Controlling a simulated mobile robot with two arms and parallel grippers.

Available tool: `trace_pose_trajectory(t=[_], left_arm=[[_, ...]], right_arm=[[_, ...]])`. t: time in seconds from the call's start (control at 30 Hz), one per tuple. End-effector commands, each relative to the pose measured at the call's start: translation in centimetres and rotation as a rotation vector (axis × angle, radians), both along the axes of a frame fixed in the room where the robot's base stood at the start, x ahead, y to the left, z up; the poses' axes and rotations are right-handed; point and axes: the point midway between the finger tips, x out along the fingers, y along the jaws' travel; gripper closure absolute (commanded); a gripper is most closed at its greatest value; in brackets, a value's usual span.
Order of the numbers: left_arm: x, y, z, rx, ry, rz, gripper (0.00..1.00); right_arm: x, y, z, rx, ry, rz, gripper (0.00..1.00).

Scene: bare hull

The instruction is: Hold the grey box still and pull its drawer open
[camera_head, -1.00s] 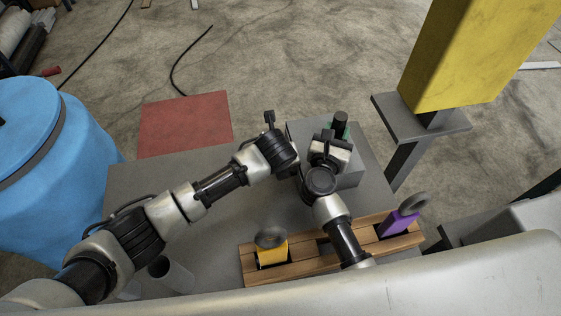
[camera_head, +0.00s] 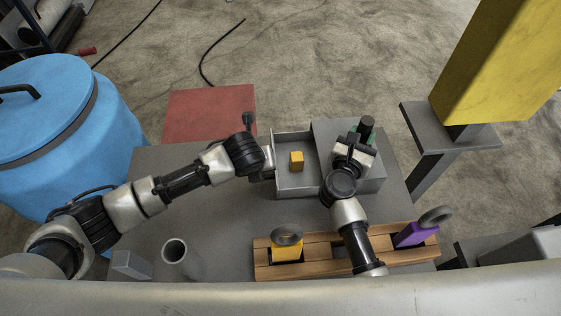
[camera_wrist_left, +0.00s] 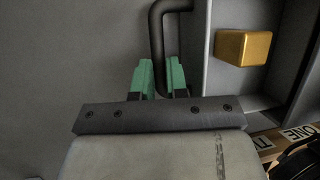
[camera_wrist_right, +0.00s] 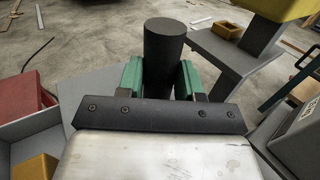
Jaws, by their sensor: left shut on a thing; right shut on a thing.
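The grey box (camera_head: 330,128) stands on the grey table. Its drawer (camera_head: 296,192) is out to the left, with an orange cube (camera_head: 296,161) inside; the cube also shows in the left wrist view (camera_wrist_left: 243,47). My left gripper (camera_wrist_left: 162,78) is shut on the dark bent drawer handle (camera_wrist_left: 157,40) at the drawer's left end. In the head view my left wrist mostly hides this grip. My right gripper (camera_wrist_right: 160,80) is shut on the dark upright post (camera_wrist_right: 165,45) on top of the box; the post also shows in the head view (camera_head: 367,124).
A wooden rack (camera_head: 330,268) near the table's front holds a yellow ringed block (camera_head: 287,250) and a purple one (camera_head: 414,234). A grey cup (camera_head: 175,252) and small grey block (camera_head: 131,265) stand front left. A blue barrel (camera_head: 70,130) and yellow column (camera_head: 490,70) flank the table.

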Motion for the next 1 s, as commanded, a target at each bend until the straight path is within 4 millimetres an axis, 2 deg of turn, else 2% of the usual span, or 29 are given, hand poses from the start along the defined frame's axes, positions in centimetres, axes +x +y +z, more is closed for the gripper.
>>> trace_pose_trajectory(t=[0.07, 0.33, 0.37, 0.5, 0.53, 0.83, 1.0], left_arm=[[0.0, 0.7, 0.0, 0.005, -0.001, 0.002, 1.0], [0.0, 0.6, 0.0, 0.003, 0.0, 0.003, 1.0], [0.0, 0.6, 0.0, 0.003, 0.0, 0.003, 0.83], [0.0, 0.6, 0.0, 0.002, 0.001, 0.002, 0.61], [0.0, 0.6, 0.0, 0.001, 0.0, 0.002, 0.6], [-0.1, 0.5, 0.2, 0.0, 0.0, 0.0, 0.6], [-0.9, 0.8, 2.1, -0.001, -0.001, 0.001, 0.6]], right_arm=[[0.0, -0.2, 0.0, -0.002, 0.0, -0.004, 0.93], [0.0, -0.2, 0.0, -0.002, 0.0, -0.006, 0.93], [0.0, -0.2, 0.0, -0.002, 0.0, -0.006, 0.93], [0.0, -0.2, 0.0, -0.002, 0.0, -0.005, 0.93], [0.0, -0.2, 0.0, -0.002, 0.0, -0.005, 0.93], [0.0, -0.1, 0.1, -0.001, 0.0, -0.003, 0.93], [0.0, -0.1, 0.1, -0.001, 0.0, -0.003, 0.93]])
